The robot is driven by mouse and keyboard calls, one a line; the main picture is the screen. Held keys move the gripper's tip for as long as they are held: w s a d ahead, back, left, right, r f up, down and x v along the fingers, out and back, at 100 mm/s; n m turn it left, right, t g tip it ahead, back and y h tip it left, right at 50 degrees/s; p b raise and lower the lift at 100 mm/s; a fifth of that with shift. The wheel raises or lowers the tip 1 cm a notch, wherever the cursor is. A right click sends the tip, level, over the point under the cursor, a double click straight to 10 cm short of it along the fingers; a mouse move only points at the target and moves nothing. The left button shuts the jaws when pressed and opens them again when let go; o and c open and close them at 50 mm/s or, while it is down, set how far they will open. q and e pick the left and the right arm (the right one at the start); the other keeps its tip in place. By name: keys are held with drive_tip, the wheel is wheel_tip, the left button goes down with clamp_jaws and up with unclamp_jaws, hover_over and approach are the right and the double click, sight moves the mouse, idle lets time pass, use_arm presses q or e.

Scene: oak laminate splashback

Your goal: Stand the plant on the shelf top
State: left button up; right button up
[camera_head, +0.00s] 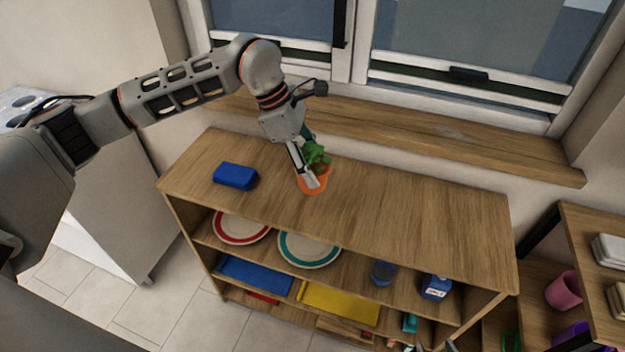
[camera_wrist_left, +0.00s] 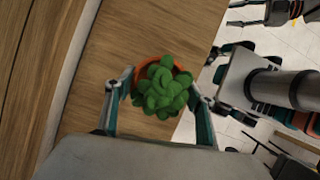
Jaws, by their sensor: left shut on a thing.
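The plant is a small green succulent in an orange pot (camera_head: 316,182). In the head view it is at the shelf top (camera_head: 420,215), left of the middle. I cannot tell for certain whether the pot's base touches the wood. My left gripper (camera_head: 309,178) comes down from above and is shut on the pot. In the left wrist view the green leaves of the plant (camera_wrist_left: 160,88) show between the two fingers, with the pot's orange rim behind them. The fingers hide part of the pot in the head view.
A blue box-like object (camera_head: 235,176) lies on the shelf top left of the plant. Plates, blue and yellow trays and a blue cup (camera_head: 383,272) fill the shelves below. A wooden window sill (camera_head: 450,140) runs behind. The shelf top right of the plant is clear.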

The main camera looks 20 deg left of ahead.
use_arm(q)
drive_tip(key=shift+f, duration=2.65)
drive_tip(key=o, duration=1.4)
drive_tip(key=shift+f, duration=0.15)
drive_tip(key=v, duration=1.2)
